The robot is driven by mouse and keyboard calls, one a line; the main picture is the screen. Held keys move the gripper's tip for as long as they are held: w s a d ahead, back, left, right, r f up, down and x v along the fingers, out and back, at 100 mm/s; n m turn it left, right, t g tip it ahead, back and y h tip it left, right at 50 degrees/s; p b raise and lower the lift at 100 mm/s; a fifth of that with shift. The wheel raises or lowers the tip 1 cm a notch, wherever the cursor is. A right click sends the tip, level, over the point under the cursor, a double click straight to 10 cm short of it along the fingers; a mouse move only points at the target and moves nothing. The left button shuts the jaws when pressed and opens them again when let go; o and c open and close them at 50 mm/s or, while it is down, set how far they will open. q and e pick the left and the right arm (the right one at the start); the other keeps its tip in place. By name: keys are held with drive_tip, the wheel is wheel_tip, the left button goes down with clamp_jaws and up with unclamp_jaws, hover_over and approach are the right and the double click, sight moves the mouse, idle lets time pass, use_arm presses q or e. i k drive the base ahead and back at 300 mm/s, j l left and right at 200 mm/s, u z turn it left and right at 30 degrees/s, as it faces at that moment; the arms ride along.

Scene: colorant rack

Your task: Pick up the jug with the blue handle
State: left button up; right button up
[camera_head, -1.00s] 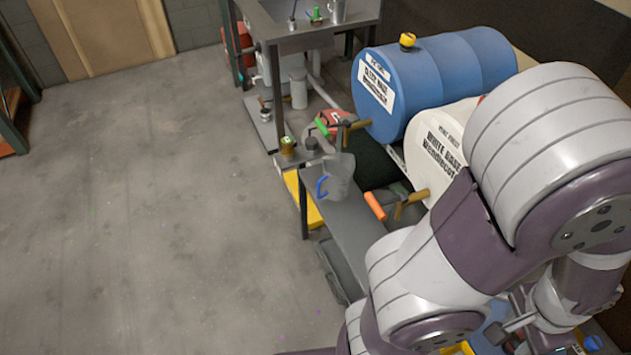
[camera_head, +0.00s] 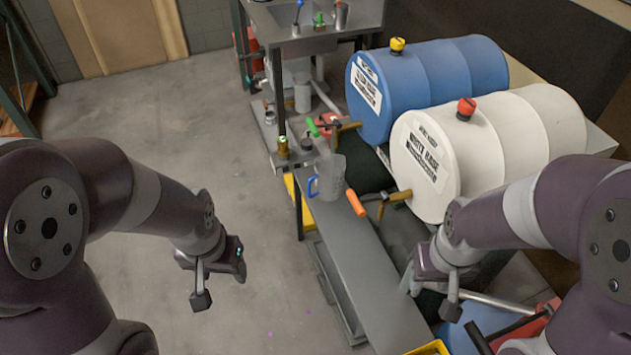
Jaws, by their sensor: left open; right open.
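The jug with the blue handle (camera_head: 331,178) is a grey, see-through jug. It stands upright at the far end of the narrow grey bench (camera_head: 375,285), with its blue handle facing left. My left gripper (camera_head: 202,286) is open and empty over the floor, to the left of the bench and nearer to me than the jug. My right gripper (camera_head: 430,300) is open beside the right edge of the bench, also nearer than the jug. Its fingertips are small and partly hard to make out. Neither gripper touches the jug.
A white drum (camera_head: 490,150) and a blue drum (camera_head: 425,85) lie on their sides at the right. Taps with an orange handle (camera_head: 355,202) and a green handle (camera_head: 313,127) stick out near the jug. A metal table (camera_head: 310,25) stands behind. The floor (camera_head: 180,130) at left is clear.

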sight(329, 168)
drive_tip(key=i+j+z, duration=0.1)
drive_tip(key=z, duration=0.9)
drive_tip(key=i+j+z, duration=0.15)
drive_tip(key=j+z, duration=0.2)
drive_tip(key=j, duration=0.2)
drive_tip(key=i+j+z, duration=0.1)
drive_tip(key=j+z, duration=0.25)
drive_tip(key=j, duration=0.2)
drive_tip(key=j+z, duration=0.35)
drive_tip(key=j, duration=0.9)
